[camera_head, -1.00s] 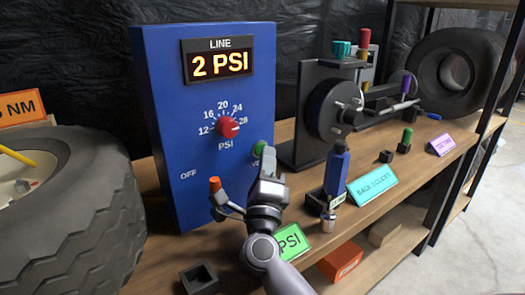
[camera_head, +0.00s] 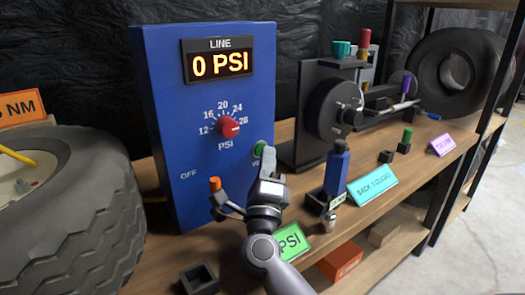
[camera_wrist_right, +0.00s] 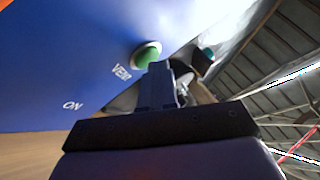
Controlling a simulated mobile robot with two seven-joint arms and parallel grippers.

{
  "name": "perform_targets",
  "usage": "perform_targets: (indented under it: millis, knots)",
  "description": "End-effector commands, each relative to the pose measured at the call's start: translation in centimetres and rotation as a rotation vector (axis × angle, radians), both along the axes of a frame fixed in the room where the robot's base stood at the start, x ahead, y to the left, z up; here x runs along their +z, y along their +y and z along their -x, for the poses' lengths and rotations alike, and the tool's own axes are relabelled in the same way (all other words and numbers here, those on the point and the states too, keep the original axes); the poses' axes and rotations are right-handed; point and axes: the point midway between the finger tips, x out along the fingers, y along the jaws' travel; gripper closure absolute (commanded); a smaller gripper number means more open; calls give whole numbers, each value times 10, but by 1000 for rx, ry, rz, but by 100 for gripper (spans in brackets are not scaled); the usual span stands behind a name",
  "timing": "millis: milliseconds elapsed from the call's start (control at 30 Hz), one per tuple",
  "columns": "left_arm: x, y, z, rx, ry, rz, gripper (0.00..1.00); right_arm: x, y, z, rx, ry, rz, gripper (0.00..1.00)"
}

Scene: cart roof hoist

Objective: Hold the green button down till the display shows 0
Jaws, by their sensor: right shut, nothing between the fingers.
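The blue box (camera_head: 165,100) stands on the bench, and its display (camera_head: 218,64) reads "0 PSI". The green button (camera_head: 260,149) is on the front face at the lower right, partly hidden by my right gripper (camera_head: 265,162). The right gripper is shut and empty, its tips at or just in front of the button; whether they touch is not clear. In the right wrist view the green button (camera_wrist_right: 147,55) shows beside the word "VENT", just beyond the shut fingers (camera_wrist_right: 158,85). My left gripper is not in view.
A red dial (camera_head: 228,127) sits above an orange-tipped lever (camera_head: 215,184) on the box. A large tire (camera_head: 80,220) stands at left. A blue bottle (camera_head: 337,168), a cyan sign (camera_head: 372,186) and a green sign (camera_head: 291,241) are right of the arm.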

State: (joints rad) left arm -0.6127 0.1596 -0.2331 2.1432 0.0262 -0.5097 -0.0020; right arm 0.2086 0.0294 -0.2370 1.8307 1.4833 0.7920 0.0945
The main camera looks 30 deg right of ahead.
Motion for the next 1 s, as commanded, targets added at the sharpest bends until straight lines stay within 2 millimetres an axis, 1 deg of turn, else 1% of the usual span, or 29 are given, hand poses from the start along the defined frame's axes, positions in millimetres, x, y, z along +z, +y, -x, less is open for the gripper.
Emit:
perform_targets:
  millis: [233, 533, 867, 1000]
  knots:
    - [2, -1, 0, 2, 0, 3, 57, 0, 0, 2, 1, 1, 0, 100]
    - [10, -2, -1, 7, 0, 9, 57, 0, -1, 16, 0, 1, 0, 100]
    - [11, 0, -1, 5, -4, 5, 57, 0, -2, 18, 0, 1, 1, 100]
    - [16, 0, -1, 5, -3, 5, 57, 1, -2, 28, 0, 1, 0, 100]
